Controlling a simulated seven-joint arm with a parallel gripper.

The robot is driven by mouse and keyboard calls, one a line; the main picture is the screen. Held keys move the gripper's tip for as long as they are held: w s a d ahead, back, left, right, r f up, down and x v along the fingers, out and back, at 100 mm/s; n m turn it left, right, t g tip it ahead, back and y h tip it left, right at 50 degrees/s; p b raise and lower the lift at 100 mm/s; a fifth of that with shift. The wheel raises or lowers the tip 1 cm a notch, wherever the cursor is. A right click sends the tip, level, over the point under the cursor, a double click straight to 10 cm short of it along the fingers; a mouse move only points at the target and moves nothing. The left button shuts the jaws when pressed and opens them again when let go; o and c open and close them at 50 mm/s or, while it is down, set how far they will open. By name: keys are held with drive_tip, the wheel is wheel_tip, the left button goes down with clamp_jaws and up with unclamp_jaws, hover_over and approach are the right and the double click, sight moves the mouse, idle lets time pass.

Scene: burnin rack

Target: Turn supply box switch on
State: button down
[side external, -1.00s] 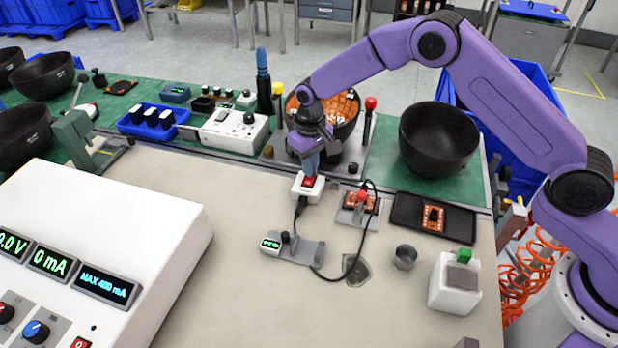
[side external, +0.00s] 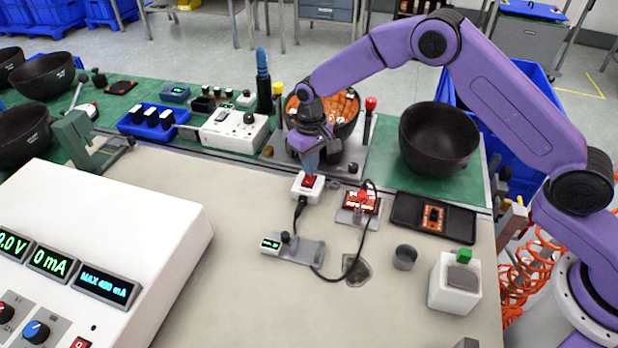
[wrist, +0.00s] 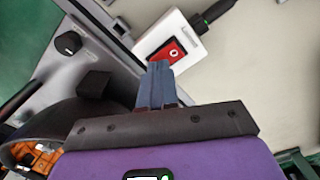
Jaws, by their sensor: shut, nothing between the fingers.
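The supply box (side external: 308,187) is a small white box with a red rocker switch (side external: 309,181) on top and a black cable plugged into its near side. In the wrist view the box (wrist: 189,38) shows at upper middle, and its red switch (wrist: 173,54) bears a white "O" mark. My gripper (side external: 311,170) is over the box from above, its blue fingers pressed together and empty. In the wrist view the fingertips (wrist: 160,68) are right beside the edge of the switch; I cannot tell if they touch it.
A cable loops to a small meter (side external: 270,243) in front. Black bowls (side external: 438,140) and a grey rack base stand behind.

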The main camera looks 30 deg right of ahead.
drive_tip(key=shift+r, duration=2.9)
drive_tip(key=shift+s+r, duration=0.1)
